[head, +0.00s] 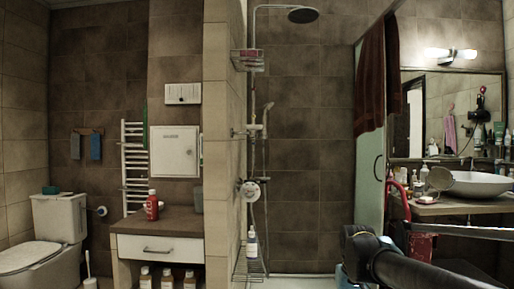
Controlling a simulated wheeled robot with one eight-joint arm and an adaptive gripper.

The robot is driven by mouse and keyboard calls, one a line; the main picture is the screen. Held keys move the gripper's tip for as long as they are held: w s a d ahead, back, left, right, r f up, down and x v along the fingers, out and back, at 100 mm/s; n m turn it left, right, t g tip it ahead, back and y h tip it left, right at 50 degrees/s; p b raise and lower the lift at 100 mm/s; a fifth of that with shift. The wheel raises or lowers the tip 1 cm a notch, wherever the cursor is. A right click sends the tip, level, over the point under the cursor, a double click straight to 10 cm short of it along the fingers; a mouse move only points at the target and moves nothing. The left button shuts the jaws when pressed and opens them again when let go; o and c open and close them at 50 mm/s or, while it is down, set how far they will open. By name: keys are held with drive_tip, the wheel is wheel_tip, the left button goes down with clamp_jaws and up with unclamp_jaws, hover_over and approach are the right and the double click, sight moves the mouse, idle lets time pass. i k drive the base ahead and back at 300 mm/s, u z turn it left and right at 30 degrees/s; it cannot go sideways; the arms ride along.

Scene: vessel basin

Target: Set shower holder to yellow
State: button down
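The hand shower (268,107) hangs upright in the shower area, in the middle of the head view. It sits at the shower holder (255,128), a small light piece on the vertical rail. I see no yellow mark near it; it is too small to make out detail. The shower mixer (251,190) is lower on the same rail, with a round light dial. A large round overhead shower (303,15) is at the top. My dark arm shows at the lower right, well away from the holder. I cannot see my gripper's fingers.
A tiled partition edge (226,150) stands just left of the rail. A glass panel (370,180) with a dark red towel (370,75) is on the right. A bottle (252,245) stands in the lower wire rack. A basin (470,185) is at the far right.

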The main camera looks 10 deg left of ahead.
sight(263, 134)
drive_tip(key=z, duration=0.3)
drive_tip(key=i, duration=1)
drive_tip(key=u, duration=0.25)
